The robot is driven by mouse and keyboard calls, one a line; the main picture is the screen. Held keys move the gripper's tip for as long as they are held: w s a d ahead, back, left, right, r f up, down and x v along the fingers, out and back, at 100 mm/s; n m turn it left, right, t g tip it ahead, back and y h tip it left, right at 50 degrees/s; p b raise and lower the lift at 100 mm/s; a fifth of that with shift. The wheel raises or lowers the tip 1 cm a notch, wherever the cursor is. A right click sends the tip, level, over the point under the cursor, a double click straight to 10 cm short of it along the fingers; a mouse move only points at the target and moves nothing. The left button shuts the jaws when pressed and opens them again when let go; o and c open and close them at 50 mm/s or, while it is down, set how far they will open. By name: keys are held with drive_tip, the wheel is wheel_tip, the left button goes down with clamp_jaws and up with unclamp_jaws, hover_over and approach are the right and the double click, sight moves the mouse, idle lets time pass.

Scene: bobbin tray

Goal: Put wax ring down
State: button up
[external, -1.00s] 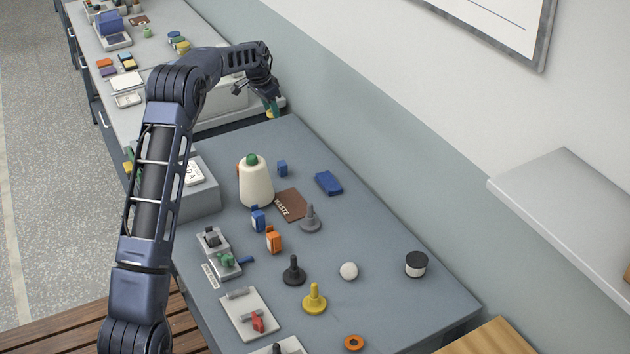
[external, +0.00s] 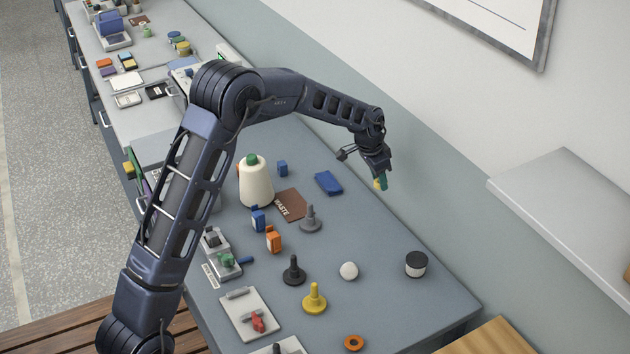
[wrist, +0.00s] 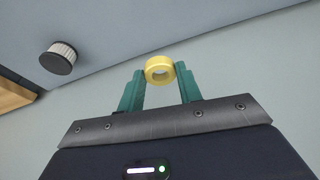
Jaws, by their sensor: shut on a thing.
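The wax ring is a small yellow ring (wrist: 160,70). In the wrist view it sits between the two green fingertips of my gripper (wrist: 160,84), which is shut on it. In the external view my gripper (external: 382,183) hangs above the back edge of the grey table, near the wall, to the right of the blue block. The yellow ring (external: 377,184) shows there as a small spot beside the green finger.
A shelf (external: 570,205) juts from the wall.

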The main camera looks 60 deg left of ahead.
drive_tip(key=s+d+f+m, duration=0.1)
drive_tip(key=d+m, duration=0.1)
drive_tip(key=d, duration=1.3)
wheel_tip(320, 180, up, 8)
drive_tip(key=m+g+h, duration=0.3)
drive_tip(key=m, duration=1)
hover_over(439, 298)
drive_tip(key=a, duration=0.1)
wheel_tip(439, 298, down, 20)
drive_tip(key=o, duration=1)
drive_tip(key=shift+f, duration=0.1)
drive_tip(key=shift+c, duration=0.2)
